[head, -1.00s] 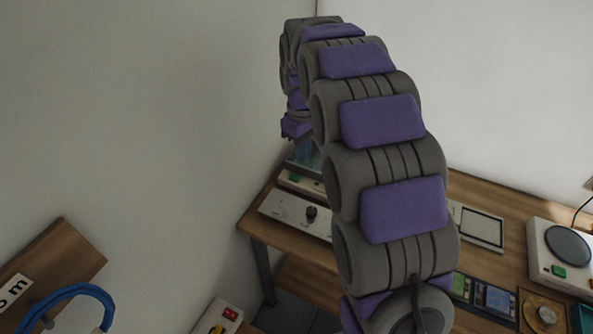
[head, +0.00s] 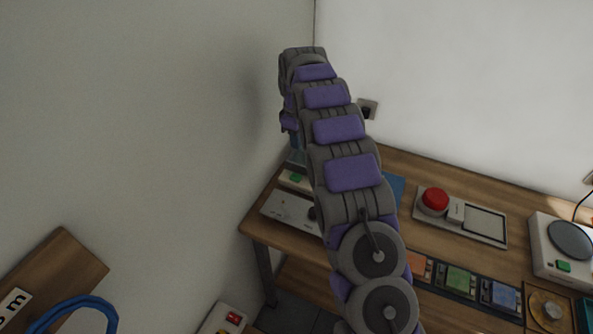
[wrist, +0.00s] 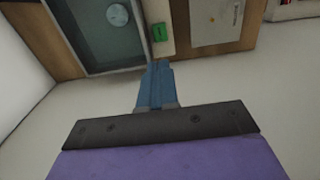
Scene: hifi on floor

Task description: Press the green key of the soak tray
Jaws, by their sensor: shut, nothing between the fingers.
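The soak tray shows in the wrist view as a grey-rimmed dark basin (wrist: 85,50) with a pale round piece (wrist: 117,14) in it. Its green key (wrist: 159,32) sits on a white strip along the basin's right side. In the head view the green key (head: 297,177) is at the table's far left corner, and the tray (head: 296,157) is mostly hidden behind my arm. My gripper (wrist: 158,64) is shut and empty, its blue fingers pointing toward the green key, with the tips just below it in the picture. I cannot tell whether they touch.
A white panel (head: 283,208) with a dark knob lies in front of the tray, partly behind my arm. A red button (head: 435,200) on a grey base, a tablet-like plate (head: 485,222) and coloured tiles (head: 458,281) lie to the right. The wall is close on the left.

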